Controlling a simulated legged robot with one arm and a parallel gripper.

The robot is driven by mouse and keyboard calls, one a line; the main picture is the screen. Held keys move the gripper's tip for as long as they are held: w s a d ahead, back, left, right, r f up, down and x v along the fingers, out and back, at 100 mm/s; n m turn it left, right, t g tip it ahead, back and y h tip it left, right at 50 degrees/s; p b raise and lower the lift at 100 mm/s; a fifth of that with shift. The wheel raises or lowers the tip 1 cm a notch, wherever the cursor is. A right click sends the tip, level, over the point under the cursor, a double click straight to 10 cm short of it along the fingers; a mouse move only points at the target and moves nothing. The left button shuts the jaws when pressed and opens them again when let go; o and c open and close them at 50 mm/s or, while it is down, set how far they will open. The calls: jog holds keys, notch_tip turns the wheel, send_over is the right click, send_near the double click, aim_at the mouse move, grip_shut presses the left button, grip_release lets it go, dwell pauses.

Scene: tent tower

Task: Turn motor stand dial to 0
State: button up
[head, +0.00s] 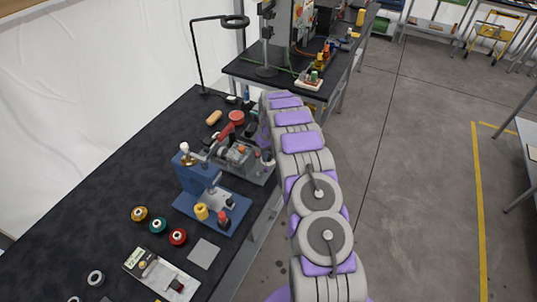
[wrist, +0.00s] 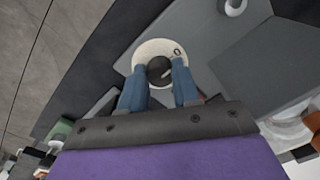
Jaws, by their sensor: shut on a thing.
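In the wrist view, the dial shows as a cream round plate (wrist: 150,52) with a dark round knob (wrist: 159,70) at its middle. A small dark ring-like mark sits on the plate's upper right, and a short pale line shows on the knob. My gripper (wrist: 158,78) has its two blue fingers on either side of the knob, shut on it. The plate sits on a grey body (wrist: 205,38), seemingly the motor stand. In the head view, a grey machine (head: 238,157) stands beside my arm; my gripper and the dial are hidden there.
A blue press (head: 205,185) stands in front of the grey machine on the black-topped bench (head: 80,210). Several coloured rolls and a panel (head: 160,274) lie nearer. A second bench (head: 270,72) stands behind. The floor (head: 420,150) to the right is clear.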

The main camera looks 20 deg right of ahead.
aim_at(270, 155)
jog(key=o, duration=1)
jog(key=shift+o, duration=0.2)
jog(key=shift+r, duration=0.1)
notch_tip(270, 155, up, 17)
jog(key=p, duration=0.1)
jog(key=shift+d, duration=0.4)
jog(key=shift+w, duration=0.1)
